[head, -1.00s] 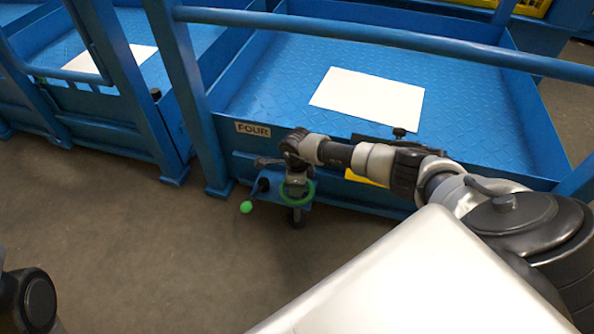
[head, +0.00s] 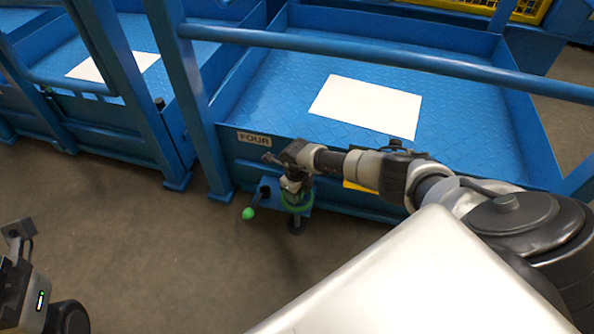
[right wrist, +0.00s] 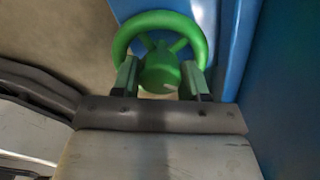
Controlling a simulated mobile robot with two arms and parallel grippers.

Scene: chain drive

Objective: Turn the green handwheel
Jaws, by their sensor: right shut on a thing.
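The green handwheel (head: 296,208) is on the front of the blue platform marked FOUR, low down. In the right wrist view its spoked rim (right wrist: 158,18) faces me, with a round green hub in the middle. My right gripper (right wrist: 160,80) has one finger on each side of the hub, inside the rim's near edge, and is shut on the wheel. In the head view my right gripper (head: 294,186) points down onto the wheel and covers part of it. My left arm's end (head: 20,265) shows at the lower left edge, far from the wheel; its fingers are unclear.
A dark lever with a green ball knob (head: 248,213) sticks out just left of the wheel. The blue platform (head: 250,95) has raised edges and a blue rail (head: 400,58) across it. A white sheet (head: 368,105) lies on its deck. The brown floor in front is clear.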

